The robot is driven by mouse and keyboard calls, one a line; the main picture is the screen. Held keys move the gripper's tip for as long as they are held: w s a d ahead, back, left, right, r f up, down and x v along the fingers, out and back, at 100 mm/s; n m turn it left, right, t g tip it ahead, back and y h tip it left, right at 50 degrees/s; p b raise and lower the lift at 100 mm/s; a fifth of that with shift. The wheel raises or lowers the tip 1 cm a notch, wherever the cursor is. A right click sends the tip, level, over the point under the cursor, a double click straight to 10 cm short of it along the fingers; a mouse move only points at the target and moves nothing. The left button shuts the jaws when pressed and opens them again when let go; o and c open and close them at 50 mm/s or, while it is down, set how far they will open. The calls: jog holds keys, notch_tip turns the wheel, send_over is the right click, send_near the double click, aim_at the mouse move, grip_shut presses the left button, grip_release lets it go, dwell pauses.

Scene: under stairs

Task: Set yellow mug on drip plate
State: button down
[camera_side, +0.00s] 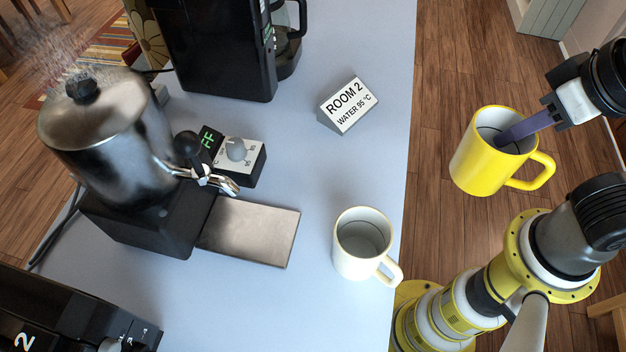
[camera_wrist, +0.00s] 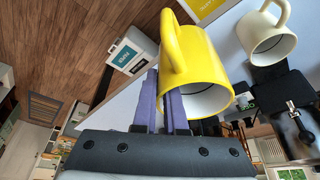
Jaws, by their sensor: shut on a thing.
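The yellow mug (camera_side: 487,160) hangs in the air to the right of the table edge, roughly upright with its handle to the right. My gripper (camera_side: 507,136) is shut on its wall at the rim, with a purple finger reaching into the opening. In the wrist view the yellow mug (camera_wrist: 197,72) sits at the purple fingers of my gripper (camera_wrist: 168,100). The drip plate (camera_side: 262,228) is a bare, flat metal plate on the table, below the tap of the steel urn. I cannot make the plate out clearly in the wrist view.
A cream mug (camera_side: 351,262) stands on the table between the drip plate and the right edge; it also shows in the wrist view (camera_wrist: 262,40). The steel urn (camera_side: 105,140), a control box (camera_side: 238,158), a sign (camera_side: 347,104) and a black coffee machine (camera_side: 215,50) stand around.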

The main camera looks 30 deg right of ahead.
notch_tip(320, 180, up, 6)
jog(key=shift+a+f, duration=0.1)
jog(key=shift+f, duration=0.1)
jog(key=w+a+n+g+y, duration=0.45)
jog(key=w+a+n, duration=0.85)
jog(key=w+n, duration=0.45)
jog(key=f, duration=1)
jog(key=s+f, duration=0.1)
jog(key=f, duration=0.4)
jog(key=shift+d+f, duration=0.25)
jog(key=shift+f, duration=0.1)
jog(key=shift+a+f, duration=0.25)
send_over(253, 213)
jog(key=shift+d+t, duration=0.15)
jog(key=shift+t, duration=0.1)
jog(key=shift+a+f, duration=0.15)
jog(key=shift+a, duration=0.15)
jog(key=shift+f, duration=0.15)
jog(key=shift+d+f, duration=0.1)
